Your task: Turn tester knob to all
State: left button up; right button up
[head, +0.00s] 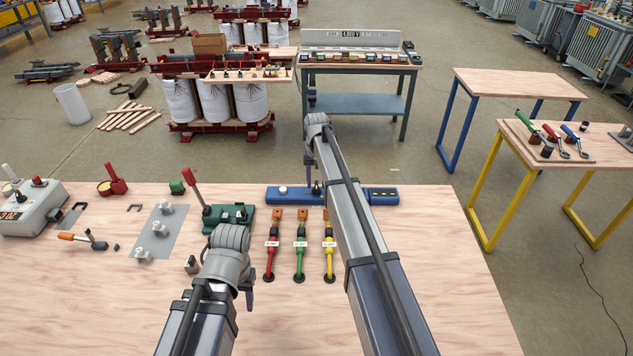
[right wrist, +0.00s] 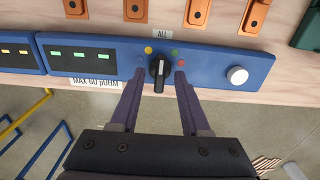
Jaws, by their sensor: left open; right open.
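The blue tester (head: 285,195) lies along the far edge of the wooden table in the head view, and it fills the upper part of the right wrist view (right wrist: 108,62). Its black knob (right wrist: 158,70) has a pale pointer line and stands between coloured dots, below an ALL label (right wrist: 162,33). My right gripper (right wrist: 160,75) is open, with one fingertip on each side of the knob; contact cannot be told. In the head view my right arm hides part of the tester. My left gripper (head: 249,292) is open above the table's near part, away from the tester.
A grey control box (head: 30,208) is at far left. The table's right side is clear.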

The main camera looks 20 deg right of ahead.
aim_at(316, 185)
jog(key=shift+r+p, duration=3.8)
jog(key=shift+r, duration=0.1)
jog(key=s+a+n, duration=0.2)
jog(key=s+a, duration=0.3)
jog(key=s, duration=0.7)
jog(key=s+a+f+n+b, duration=0.1)
jog(key=s+a, duration=0.5)
jog(key=s, duration=0.6)
jog(key=s+a+n+h, duration=0.1)
jog(key=s+a+n, duration=0.3)
jog(key=s, duration=0.9)
jog(key=shift+a+f+b, duration=0.35)
jog(key=shift+a+b, duration=0.05)
jog(key=shift+a, duration=0.7)
